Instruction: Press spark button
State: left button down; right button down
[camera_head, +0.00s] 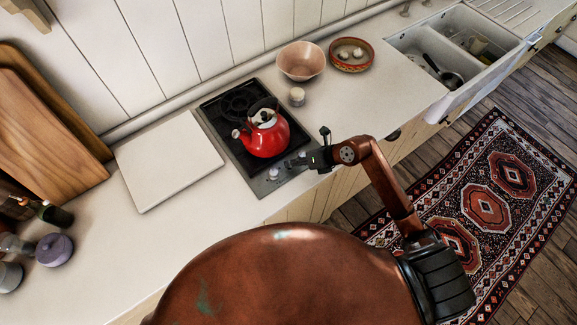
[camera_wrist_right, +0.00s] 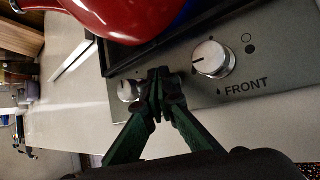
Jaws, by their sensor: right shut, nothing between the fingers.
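A black-and-steel hob (camera_head: 268,184) is set in the counter with a red kettle (camera_head: 264,138) on it. My right gripper (camera_head: 311,160) is at the hob's front control strip. In the wrist view my right gripper (camera_wrist_right: 159,92) has its dark green fingers closed together, empty, with the tips over the strip. A silver knob (camera_wrist_right: 212,59) marked FRONT is right of the tips, and another silver knob (camera_wrist_right: 127,91) is just left, partly covered. I cannot make out the spark button; the fingertips hide part of the strip. Contact with the strip cannot be told. My left gripper is out of view.
A white board (camera_head: 168,160) lies left of the hob. A small jar (camera_head: 297,97), a pink bowl (camera_head: 301,60) and a patterned dish (camera_head: 351,55) stand beyond it. The sink (camera_head: 432,85) is at the right. In the wrist view the kettle (camera_wrist_right: 120,18) overhangs close to the fingers.

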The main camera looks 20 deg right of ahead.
jog(key=shift+r+p, duration=0.3)
jog(key=shift+r, duration=0.05)
notch_tip(320, 180, up, 6)
jog(key=p, duration=0.5)
jog(key=shift+r, duration=0.1)
dwell(0.8)
